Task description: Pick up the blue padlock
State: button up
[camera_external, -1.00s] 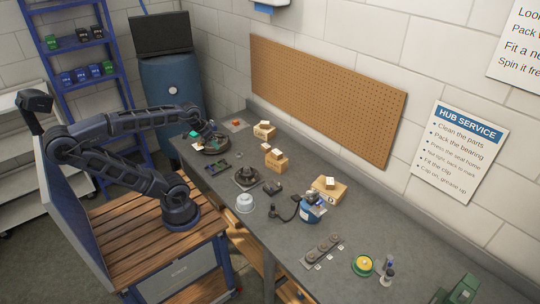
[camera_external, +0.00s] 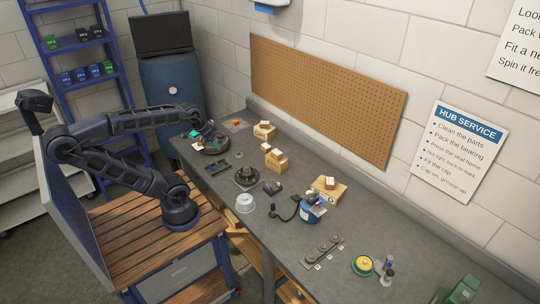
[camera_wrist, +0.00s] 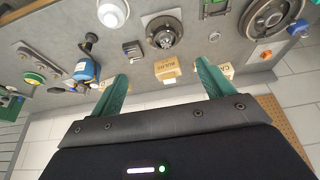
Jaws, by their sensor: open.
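I cannot pick out a blue padlock for certain in either view. My gripper (camera_external: 208,129) is above the far left end of the bench, over the round dark part. In the wrist view my gripper (camera_wrist: 162,68) shows two green fingers spread wide apart with nothing held between them. A cardboard box (camera_wrist: 168,70) appears between the fingertips, on the bench beyond them.
A blue canister with a hose (camera_external: 312,213) stands mid-bench near cardboard boxes (camera_external: 276,163). A dark hub (camera_external: 246,178), a white bowl (camera_external: 244,203) and a yellow-green round part (camera_external: 363,265) are also out. The pegboard wall (camera_external: 330,95) bounds the back; bare bench lies between parts.

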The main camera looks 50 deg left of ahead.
jog(key=w+a+r, duration=0.3)
jog(key=w+a, duration=0.2)
jog(key=w, duration=0.4)
jog(key=w+a+f+n+g+y, duration=0.1)
jog(key=w+a+f+g, duration=0.2)
jog(key=w+a, duration=1.65)
jog(key=shift+n+g+h, duration=0.5)
jog(key=shift+n+g, duration=0.2)
jog(key=shift+g, duration=0.1)
jog(key=a+f, duration=0.7)
jog(key=a, duration=0.5)
jog(key=w+a+f, duration=0.1)
jog(key=a+f, duration=0.7)
jog(key=a, duration=0.4)
jog(key=w+a+f, duration=0.1)
jog(key=a+f, duration=0.7)
jog(key=a, duration=0.4)
jog(key=shift+f, duration=0.1)
jog(key=shift+a+f, duration=0.1)
jog(key=shift+f, duration=0.15)
notch_tip(320, 180, down, 10)
jog(key=shift+f, duration=0.25)
jog(key=c, duration=1.2)
jog(key=shift+c, duration=0.8)
jog(key=shift+r, duration=0.1)
jog(key=shift+w+r, duration=0.1)
